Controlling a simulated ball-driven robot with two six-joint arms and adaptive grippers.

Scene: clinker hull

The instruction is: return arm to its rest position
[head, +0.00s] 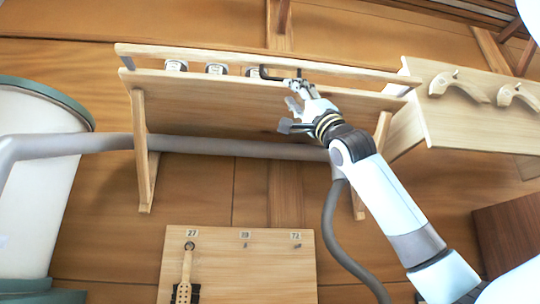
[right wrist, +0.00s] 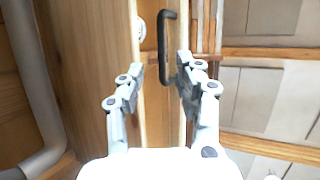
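My right gripper (head: 293,107) is at the front edge of a wooden shelf (head: 215,90), right of its middle. In the right wrist view its two fingers (right wrist: 160,70) are spread apart with nothing between their pads that I can see held. A black bent rod (head: 270,74) is at the shelf's rail, close to the gripper. It also shows in the right wrist view (right wrist: 171,18), beyond the fingertips; whether a finger touches it I cannot tell. My right arm reaches up from the lower right. My left gripper is not in the frames.
A second shelf (head: 490,120) at the right carries curved wooden pieces (head: 458,86). A numbered board (head: 245,265) with a hanging tool (head: 185,275) is below. A grey pipe (head: 235,147) runs under the shelf.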

